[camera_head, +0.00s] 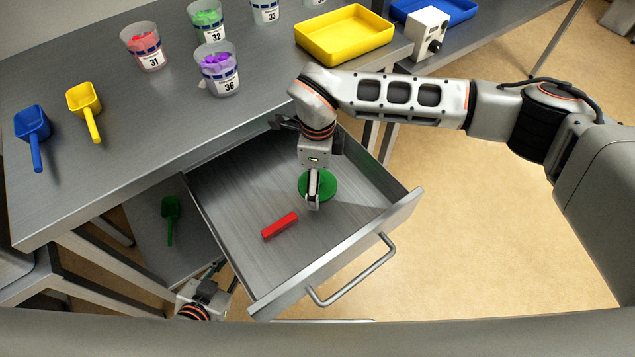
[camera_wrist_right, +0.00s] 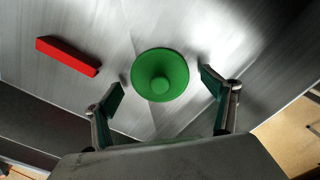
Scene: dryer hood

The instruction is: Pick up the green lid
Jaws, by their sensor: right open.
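The green lid (camera_head: 327,184) is a round disc lying on the floor of the open drawer (camera_head: 240,190). In the right wrist view the lid (camera_wrist_right: 172,66) shows a round knob in its middle. My right gripper (camera_head: 313,202) points down into the drawer over the lid and hides part of it in the head view. In the right wrist view my right gripper (camera_wrist_right: 163,88) is open and empty, with its fingers apart on either side of the lid. My left gripper (camera_head: 222,275) is low beside the drawer's left side, partly hidden; its jaws are unclear.
A red block (camera_head: 280,225) lies in the drawer near the lid. The drawer's front wall and handle (camera_head: 350,272) stick out. On the table are numbered cups (camera_head: 218,72), blue (camera_head: 33,130) and yellow (camera_head: 85,105) scoops and a yellow tray (camera_head: 345,35). A green scoop (camera_head: 171,215) lies below.

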